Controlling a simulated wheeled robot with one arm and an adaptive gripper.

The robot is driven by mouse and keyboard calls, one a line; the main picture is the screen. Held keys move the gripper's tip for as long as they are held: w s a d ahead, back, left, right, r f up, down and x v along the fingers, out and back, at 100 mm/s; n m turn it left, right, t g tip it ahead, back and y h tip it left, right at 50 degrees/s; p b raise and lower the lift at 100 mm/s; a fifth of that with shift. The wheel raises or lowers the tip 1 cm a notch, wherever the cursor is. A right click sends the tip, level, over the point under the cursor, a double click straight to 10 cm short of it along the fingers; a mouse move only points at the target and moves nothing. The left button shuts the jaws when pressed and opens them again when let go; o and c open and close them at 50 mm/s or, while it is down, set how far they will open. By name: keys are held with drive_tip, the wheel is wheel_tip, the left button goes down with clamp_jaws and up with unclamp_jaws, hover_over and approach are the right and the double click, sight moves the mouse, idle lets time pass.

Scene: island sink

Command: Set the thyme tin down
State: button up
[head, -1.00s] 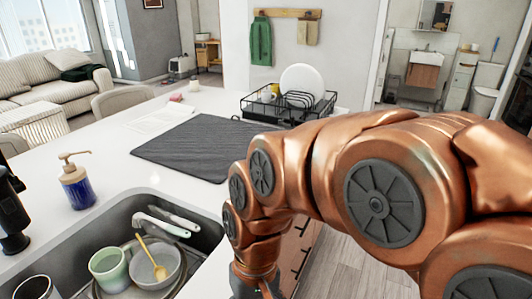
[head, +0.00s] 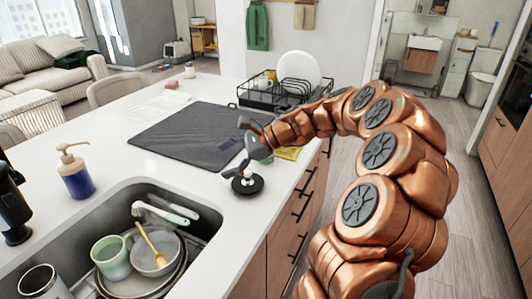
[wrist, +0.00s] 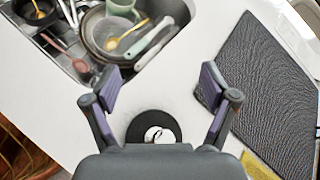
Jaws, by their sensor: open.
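My gripper (head: 234,134) hangs over the white counter beside the dark drying mat, with its fingers spread wide. In the wrist view the gap between the fingertips (wrist: 160,88) is empty. I cannot make out a thyme tin for certain in either view. A round black disc with a shiny knob (head: 246,184) sits on the counter near the sink's right corner, just in front of my gripper. It also shows in the wrist view (wrist: 153,126), low between the fingers, with its near edge hidden by the gripper body.
The sink (head: 205,198) holds a green mug (head: 110,258), bowls and utensils. A soap bottle (head: 76,178) stands left. The dark mat (head: 175,135) covers mid-counter, with a dish rack (head: 262,100) behind. A yellow cloth (head: 288,153) lies near the right edge. Counter between sink and mat is bare.

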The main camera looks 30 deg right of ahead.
drive_tip(key=w+d+m+t, duration=0.1)
drive_tip(key=d, duration=0.2)
drive_tip(key=w+d+f+m+t, duration=0.1)
drive_tip(key=d+m, duration=0.1)
drive_tip(key=d, duration=0.2)
drive_tip(key=w+d+m+t, duration=0.1)
drive_tip(key=d, duration=0.2)
drive_tip(key=shift+w+d+f+m+h, duration=0.15)
drive_tip(key=shift+f+m+h, duration=0.2)
drive_tip(key=shift+m+h, duration=0.05)
drive_tip(key=d+f+m+t, duration=0.1)
drive_tip(key=d, duration=0.3)
drive_tip(key=d+f+m+t+h, duration=0.1)
drive_tip(key=d+m, duration=0.1)
drive_tip(key=d, duration=0.2)
drive_tip(key=d+f+m+t+h, duration=0.1)
drive_tip(key=d+m, duration=0.1)
drive_tip(key=d, duration=0.2)
drive_tip(key=shift+w+d, duration=0.25)
drive_tip(key=shift+w, duration=0.05)
drive_tip(key=shift+p+x, duration=0.95)
drive_tip(key=shift+x, duration=2.85)
drive_tip(key=shift+w+d+r, duration=0.1)
drive_tip(key=shift+r, duration=0.05)
drive_tip(key=c, duration=1.4)
